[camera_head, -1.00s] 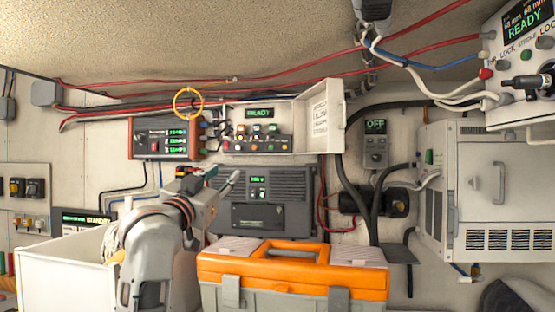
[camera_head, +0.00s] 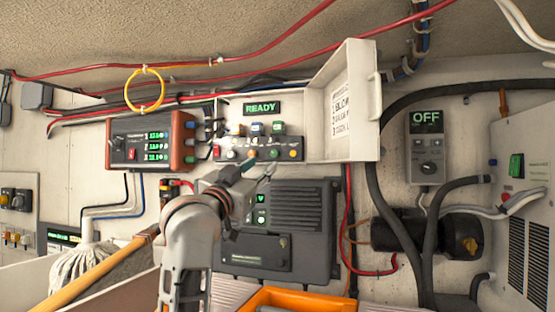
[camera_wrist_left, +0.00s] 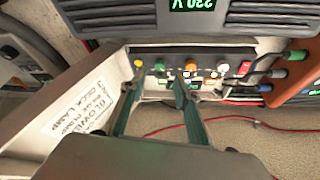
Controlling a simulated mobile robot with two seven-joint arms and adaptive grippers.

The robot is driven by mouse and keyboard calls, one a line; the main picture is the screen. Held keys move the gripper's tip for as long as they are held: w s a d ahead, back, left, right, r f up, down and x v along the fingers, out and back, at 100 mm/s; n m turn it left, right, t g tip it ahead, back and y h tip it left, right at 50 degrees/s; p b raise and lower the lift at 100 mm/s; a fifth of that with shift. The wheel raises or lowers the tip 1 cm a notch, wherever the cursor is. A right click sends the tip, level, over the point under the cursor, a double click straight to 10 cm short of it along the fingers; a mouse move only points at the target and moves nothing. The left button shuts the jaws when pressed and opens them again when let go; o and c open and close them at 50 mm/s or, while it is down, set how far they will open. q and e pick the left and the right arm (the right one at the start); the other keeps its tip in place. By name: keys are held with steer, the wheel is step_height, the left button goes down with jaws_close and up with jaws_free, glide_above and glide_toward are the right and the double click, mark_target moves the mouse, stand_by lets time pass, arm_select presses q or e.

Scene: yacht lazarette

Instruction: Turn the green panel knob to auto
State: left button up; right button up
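The open switch box (camera_head: 335,105) shows a READY display (camera_head: 262,108) above a dark panel. Its lower row has white, orange, green and yellow controls. The green panel knob (camera_head: 274,154) is third from the left, beside the yellow one. In the left wrist view the picture is inverted, and the green knob (camera_wrist_left: 160,67) shows between and beyond my fingertips. My left gripper (camera_head: 261,165) is open, its fingers pointing at the panel; it shows large in the wrist view (camera_wrist_left: 158,77). Contact with the knob cannot be told. The knob's pointer setting is too small to read. My right gripper is not in view.
The box's open door stands to the right of the panel. A dark inverter (camera_head: 300,215) sits below. A meter unit (camera_head: 150,143) and yellow ring (camera_head: 145,90) are left. An OFF-display switch (camera_head: 426,150) is right. A mop (camera_head: 85,268) and orange toolbox lid (camera_head: 295,300) are low in front.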

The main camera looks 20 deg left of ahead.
mark_target(273, 155)
arm_select(q)
steer(key=p+x, duration=0.2)
steer(key=x, duration=0.5)
steer(key=shift+r, duration=0.1)
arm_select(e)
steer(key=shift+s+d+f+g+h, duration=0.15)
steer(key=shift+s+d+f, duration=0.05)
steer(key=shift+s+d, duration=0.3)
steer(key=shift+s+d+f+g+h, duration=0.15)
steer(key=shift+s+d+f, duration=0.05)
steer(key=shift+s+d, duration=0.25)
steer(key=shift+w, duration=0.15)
arm_select(q)
jaws_close()
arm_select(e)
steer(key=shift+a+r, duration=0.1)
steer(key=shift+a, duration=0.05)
